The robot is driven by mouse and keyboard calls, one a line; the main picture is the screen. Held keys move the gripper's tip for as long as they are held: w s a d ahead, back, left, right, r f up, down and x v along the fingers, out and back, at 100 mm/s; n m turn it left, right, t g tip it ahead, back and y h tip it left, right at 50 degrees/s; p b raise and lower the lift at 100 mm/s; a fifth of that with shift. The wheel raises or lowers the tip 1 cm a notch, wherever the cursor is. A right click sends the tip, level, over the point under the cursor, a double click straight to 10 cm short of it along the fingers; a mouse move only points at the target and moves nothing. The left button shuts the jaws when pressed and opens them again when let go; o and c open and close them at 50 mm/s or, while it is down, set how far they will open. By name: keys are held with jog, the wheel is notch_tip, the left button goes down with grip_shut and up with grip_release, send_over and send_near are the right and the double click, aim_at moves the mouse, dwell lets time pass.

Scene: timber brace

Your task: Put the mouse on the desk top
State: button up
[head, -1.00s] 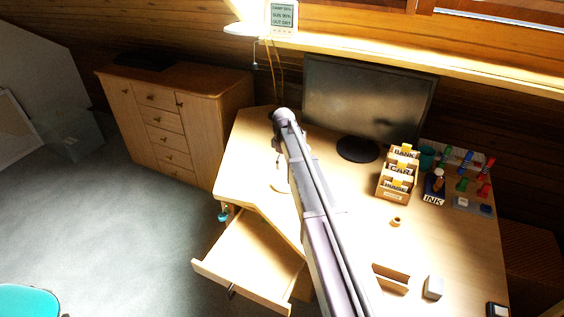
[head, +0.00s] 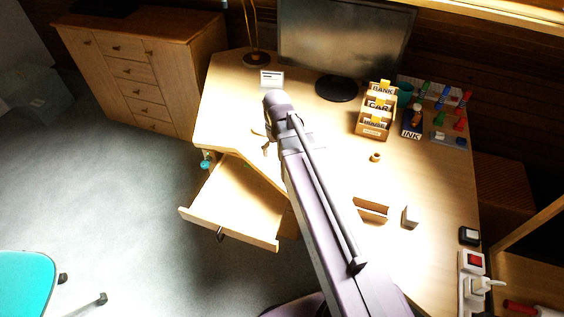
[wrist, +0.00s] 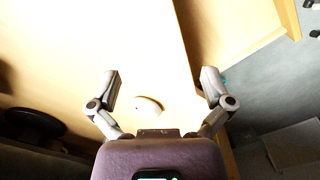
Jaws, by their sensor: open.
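My gripper (wrist: 162,73) is open, with its two fingers well apart and nothing between the tips in the wrist view. A small white rounded thing, which looks like the mouse (wrist: 148,105), lies on the pale desk top (wrist: 90,50), seen between the fingers and apart from them. In the head view my gripper (head: 265,146) is above the left part of the desk top (head: 225,110), near its front edge. My arm hides much of that area, and I cannot make out the mouse clearly there.
An open drawer (head: 228,205) sticks out below the desk's front edge. A monitor (head: 345,45), a card-file box (head: 374,122), an ink box (head: 412,122) and several coloured stamps stand toward the back and right. A teal chair (head: 25,285) is at lower left.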

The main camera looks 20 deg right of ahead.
jog(key=s+m, duration=0.1)
jog(key=s, duration=0.2)
jog(key=s+m, duration=0.1)
jog(key=s, duration=0.1)
jog(key=shift+s, duration=0.4)
dwell(0.8)
